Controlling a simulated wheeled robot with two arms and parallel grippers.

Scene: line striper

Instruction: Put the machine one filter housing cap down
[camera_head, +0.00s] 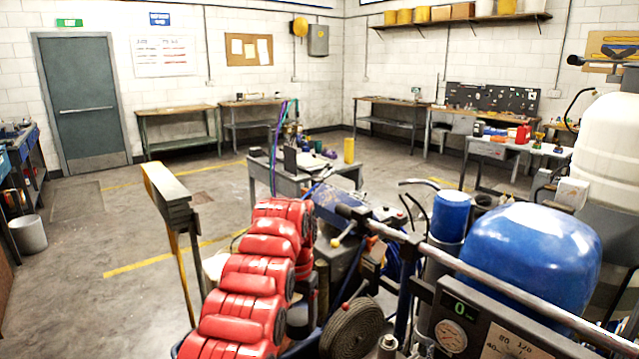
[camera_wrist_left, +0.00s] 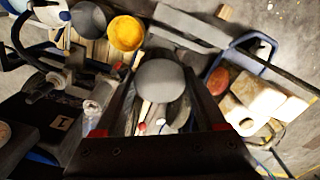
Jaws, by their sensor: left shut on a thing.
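A grey round cap (camera_wrist_left: 160,80) sits between the fingertips of my left gripper (camera_wrist_left: 160,92) in the left wrist view. The two dark fingers close on its sides. I take it for the filter housing cap; no label shows. Below it are a pale stick and small red and white parts, partly hidden by the cap. In the head view my red left arm rises in front of the machine, and its gripper and the cap cannot be made out. The machine carries a blue tank (camera_head: 530,262), a gauge (camera_head: 451,335) and a long grey bar (camera_head: 470,265). My right gripper is not in view.
A yellow round lid (camera_wrist_left: 125,33) and a dark round lid (camera_wrist_left: 88,20) lie near the cap. A coiled hose (camera_head: 352,328) is close to my arm. A grey cart (camera_head: 285,178) stands behind the machine. Open floor lies to the left.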

